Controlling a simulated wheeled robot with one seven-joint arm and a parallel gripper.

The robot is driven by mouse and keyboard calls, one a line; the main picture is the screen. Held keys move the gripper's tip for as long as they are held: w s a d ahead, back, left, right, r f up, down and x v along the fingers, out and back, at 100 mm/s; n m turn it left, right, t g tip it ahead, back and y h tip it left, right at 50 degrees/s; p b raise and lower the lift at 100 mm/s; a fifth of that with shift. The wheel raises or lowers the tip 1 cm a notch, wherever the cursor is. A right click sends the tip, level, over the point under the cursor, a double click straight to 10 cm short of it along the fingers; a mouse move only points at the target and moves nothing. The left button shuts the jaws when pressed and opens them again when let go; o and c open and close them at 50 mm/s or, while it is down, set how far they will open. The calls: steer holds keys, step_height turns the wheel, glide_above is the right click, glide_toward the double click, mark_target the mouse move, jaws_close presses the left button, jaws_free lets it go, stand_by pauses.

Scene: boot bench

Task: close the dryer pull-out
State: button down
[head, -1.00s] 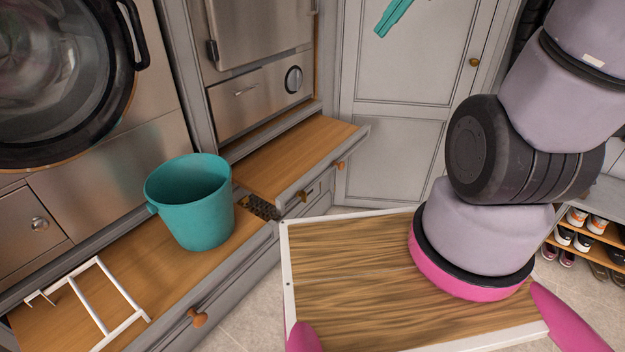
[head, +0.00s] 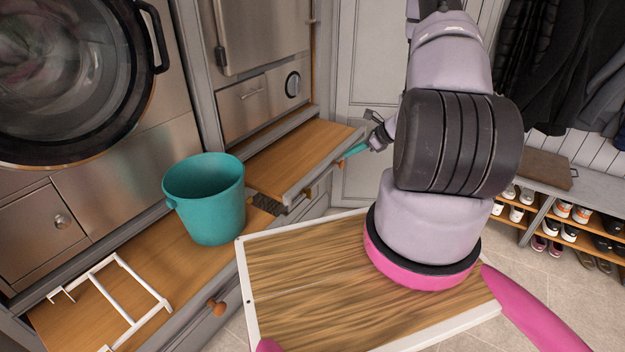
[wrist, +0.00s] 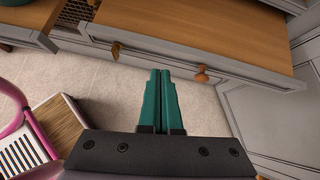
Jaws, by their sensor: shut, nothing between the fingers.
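Two wooden pull-outs with grey fronts stand out. The right one (head: 300,148), under a steel machine with a square door and a dial (head: 292,85), is empty and out; it also shows in the wrist view (wrist: 200,30). No label tells which machine is the dryer. My gripper (head: 347,154) has teal fingers, shut and empty, at the right part of this front. In the wrist view the fingertips (wrist: 160,72) point at the front between the knobs; I cannot tell if they touch.
The left pull-out (head: 85,335), under the round-door machine (head: 70,75), is also out. It carries a teal bucket (head: 205,205) and a white rack (head: 115,295). A grey cabinet door (head: 350,95) stands behind my gripper. A shoe bench (head: 580,190) is at the right.

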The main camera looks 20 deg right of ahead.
step_height(320, 180, down, 6)
steer(key=s+m, duration=0.2)
glide_toward(318, 179)
steer(key=s+f+x, duration=0.1)
steer(key=x, duration=0.4)
steer(key=shift+w+a+r+h, duration=0.1)
steer(key=shift+w+h, duration=0.05)
steer(key=shift+w, duration=0.25)
steer(key=shift+w+a+r+h, duration=0.1)
steer(key=shift+w+h, duration=0.05)
steer(key=shift+w, duration=0.2)
